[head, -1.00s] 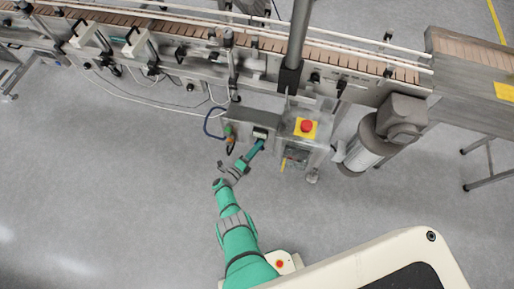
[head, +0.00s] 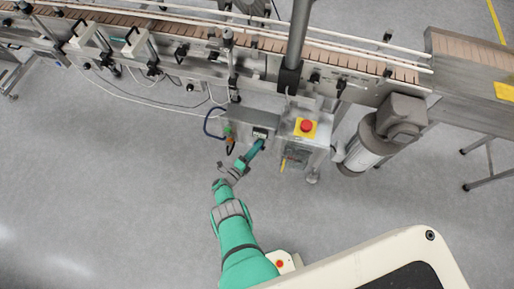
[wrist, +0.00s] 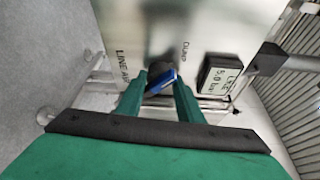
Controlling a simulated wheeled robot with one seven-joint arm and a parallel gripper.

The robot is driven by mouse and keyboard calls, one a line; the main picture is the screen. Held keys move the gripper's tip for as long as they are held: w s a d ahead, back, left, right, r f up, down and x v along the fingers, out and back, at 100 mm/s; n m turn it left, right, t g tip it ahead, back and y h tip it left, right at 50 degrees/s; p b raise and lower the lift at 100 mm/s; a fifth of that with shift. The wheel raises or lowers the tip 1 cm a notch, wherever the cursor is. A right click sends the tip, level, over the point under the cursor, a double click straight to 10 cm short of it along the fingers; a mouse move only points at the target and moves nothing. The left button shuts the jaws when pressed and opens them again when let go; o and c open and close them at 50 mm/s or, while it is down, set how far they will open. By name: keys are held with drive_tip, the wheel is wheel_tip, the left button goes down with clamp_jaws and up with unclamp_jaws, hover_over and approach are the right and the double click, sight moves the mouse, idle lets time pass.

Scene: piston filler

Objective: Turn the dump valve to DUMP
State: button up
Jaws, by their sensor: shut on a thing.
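The dump valve's blue handle (wrist: 161,83) shows in the wrist view on a dark round hub, on a bright metal panel (wrist: 150,25). It lies slanted, its right end higher than its left. The label LINE AIR (wrist: 122,66) is to its left and the label DUMP (wrist: 186,51) is above right. My gripper (wrist: 160,88) is shut on the handle, with one green finger on each side. In the head view my gripper (head: 256,147) reaches the front of the small metal box (head: 240,121); the handle is too small to make out there.
A display (wrist: 221,76) reading about 5.0 bar sits right of the valve. A red emergency button (head: 306,126) on a yellow plate is close on the right, with a motor (head: 364,152) beyond. The conveyor (head: 350,65) runs behind. Open floor (head: 110,190) lies left.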

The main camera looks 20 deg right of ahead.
drive_tip(key=o, duration=0.9)
drive_tip(key=shift+w+a+r, duration=0.2)
drive_tip(key=shift+w+a, duration=0.05)
drive_tip(key=shift+w, duration=0.1)
drive_tip(key=shift+o, duration=0.6)
drive_tip(key=shift+s+d+f, duration=0.1)
drive_tip(key=shift+s, duration=0.05)
drive_tip(key=shift+s, duration=0.1)
drive_tip(key=v, duration=1)
drive_tip(key=shift+s+a, duration=0.2)
drive_tip(key=shift+a, duration=0.1)
